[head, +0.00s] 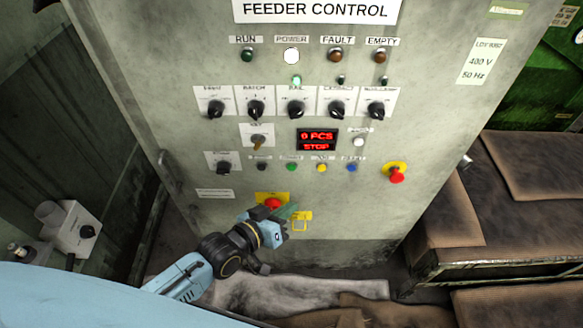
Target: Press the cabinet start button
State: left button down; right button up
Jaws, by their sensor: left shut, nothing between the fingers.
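The grey feeder control cabinet (420,60) fills the middle of the head view. A row of small buttons crosses its lower front: a black one (262,167), a green one (291,167), a yellow one (321,168) and a blue one (351,168). Their labels are too blurred to read. My left gripper (291,212) is shut and empty, below the button row, in front of a red and yellow rotary switch (272,202) that it partly hides. The gripper is apart from the green button. My right gripper is out of view.
A red display (317,140) reads 0 PCS and STOP. A red mushroom button (397,175) on yellow sits at the right. A yellow piece (302,220) hangs beside the gripper. The POWER lamp (291,56) is lit white. Brown-covered benches (530,160) stand at the right.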

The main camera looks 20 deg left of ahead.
aim_at(292, 167)
pick_arm(q)
jog(key=w+a+b, duration=0.2)
jog(key=w+b, duration=0.2)
jog(key=w, duration=0.4)
jog(key=shift+w+a, duration=0.2)
dwell(1.4)
jog(key=shift+w, duration=0.1)
dwell(0.4)
jog(key=shift+w+a, duration=0.15)
jog(key=shift+w, duration=0.2)
